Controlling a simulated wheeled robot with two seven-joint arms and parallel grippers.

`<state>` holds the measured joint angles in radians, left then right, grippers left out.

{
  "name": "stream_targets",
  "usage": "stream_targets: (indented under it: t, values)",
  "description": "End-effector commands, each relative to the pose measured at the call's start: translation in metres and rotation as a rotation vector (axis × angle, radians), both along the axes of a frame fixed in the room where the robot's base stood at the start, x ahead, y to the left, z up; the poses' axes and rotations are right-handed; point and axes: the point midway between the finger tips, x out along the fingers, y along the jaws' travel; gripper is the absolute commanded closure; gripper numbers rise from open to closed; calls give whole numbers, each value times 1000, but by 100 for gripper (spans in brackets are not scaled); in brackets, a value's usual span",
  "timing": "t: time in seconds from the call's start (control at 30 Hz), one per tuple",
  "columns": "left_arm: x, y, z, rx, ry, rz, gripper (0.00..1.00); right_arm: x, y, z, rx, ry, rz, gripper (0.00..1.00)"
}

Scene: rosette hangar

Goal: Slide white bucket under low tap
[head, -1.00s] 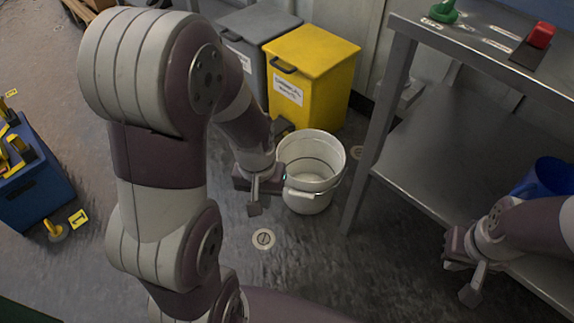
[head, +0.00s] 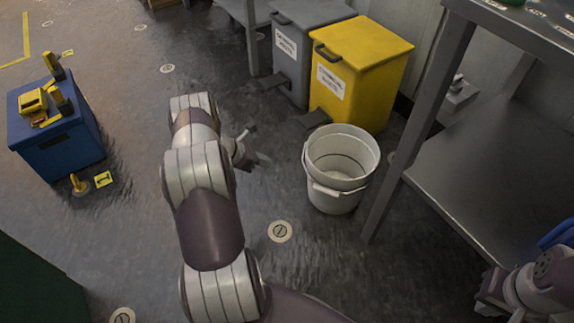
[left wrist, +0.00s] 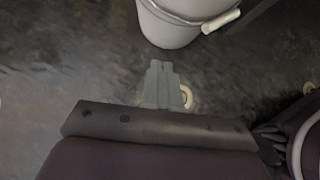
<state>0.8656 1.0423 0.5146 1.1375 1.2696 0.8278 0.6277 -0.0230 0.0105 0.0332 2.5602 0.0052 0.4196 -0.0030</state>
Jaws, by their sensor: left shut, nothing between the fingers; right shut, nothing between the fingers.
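The white bucket (head: 336,197) stands upright on the dark floor, left of the near leg of the steel table. Its handle hangs on the near side. It also shows at the top of the left wrist view (left wrist: 172,31). My left gripper (head: 256,157) is left of the bucket, apart from it, shut and empty. In the left wrist view the closed fingers (left wrist: 161,75) point toward the bucket with a gap of floor between. My right gripper (head: 486,298) is at the lower right, shut, partly cut off by the frame. I cannot clearly identify the low tap.
A steel table with a lower shelf (head: 480,165) fills the right side. A small pale fixture (head: 460,92) sits by the wall behind it. A yellow pedal bin (head: 365,65) and a grey bin (head: 287,50) stand behind the bucket. A blue crate (head: 62,150) is at left.

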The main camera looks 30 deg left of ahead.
Motion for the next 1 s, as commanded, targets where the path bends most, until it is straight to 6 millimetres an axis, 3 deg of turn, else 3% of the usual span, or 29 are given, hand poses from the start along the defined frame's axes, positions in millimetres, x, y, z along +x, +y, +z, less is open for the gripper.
stream_targets:
  t: [0.47,0.7,1.0]
  values:
    - [56,-37,-73,5,0,-8,100,0,0,-62,0,0,0,100]
    - [85,-55,-70,7,0,-8,100,0,0,-80,0,0,0,100]
    - [91,-59,-66,6,1,-7,100,0,0,-81,0,0,0,100]
